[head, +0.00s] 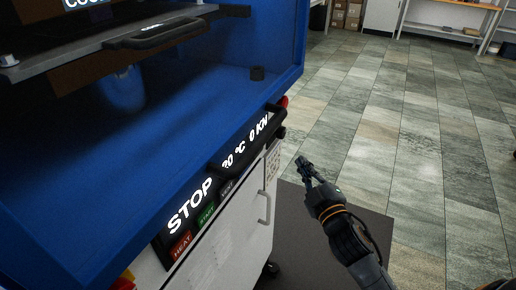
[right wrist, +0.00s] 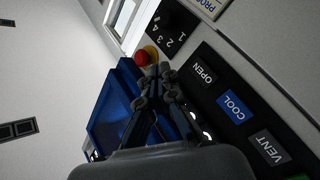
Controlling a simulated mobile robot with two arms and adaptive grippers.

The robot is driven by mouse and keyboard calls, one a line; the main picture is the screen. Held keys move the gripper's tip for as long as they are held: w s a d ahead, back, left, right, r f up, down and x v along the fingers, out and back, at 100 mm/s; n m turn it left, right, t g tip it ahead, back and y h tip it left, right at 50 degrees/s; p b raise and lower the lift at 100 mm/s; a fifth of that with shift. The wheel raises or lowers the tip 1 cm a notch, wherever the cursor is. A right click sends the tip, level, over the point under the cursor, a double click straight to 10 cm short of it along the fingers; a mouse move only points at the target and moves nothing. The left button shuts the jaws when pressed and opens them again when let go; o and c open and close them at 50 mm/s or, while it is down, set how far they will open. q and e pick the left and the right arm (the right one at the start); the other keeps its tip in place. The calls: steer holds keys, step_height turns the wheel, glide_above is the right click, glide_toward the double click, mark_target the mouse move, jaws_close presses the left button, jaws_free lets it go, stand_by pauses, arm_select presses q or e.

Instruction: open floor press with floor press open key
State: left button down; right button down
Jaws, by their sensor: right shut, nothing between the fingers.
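The floor press is a large blue machine (head: 285,85) filling the left of the head view, with a white cabinet below. Its black control panel reads STOP (head: 190,205), 20 °C and 0 KN. The open key (right wrist: 204,74), a black key with white lettering, shows in the right wrist view above a blue COOL key (right wrist: 232,108) and a VENT key (right wrist: 264,150). I cannot make out the open key in the head view. My right gripper (head: 302,164) is shut and empty, in front of the panel and apart from it. In the right wrist view its fingertips (right wrist: 154,75) appear left of the open key. My left gripper is out of view.
A red button (right wrist: 141,58) on a yellow base and a numbered black dial (right wrist: 172,22) are near the keys. The tiled floor (head: 400,130) at right is clear.

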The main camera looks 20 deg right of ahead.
steer(key=w+a, duration=0.6)
steer(key=shift+w+b, duration=0.35)
steer(key=shift+b, duration=0.05)
steer(key=shift+w+a, duration=0.1)
steer(key=shift+w, duration=0.05)
stand_by(1.3)
steer(key=shift+w+a, duration=0.2)
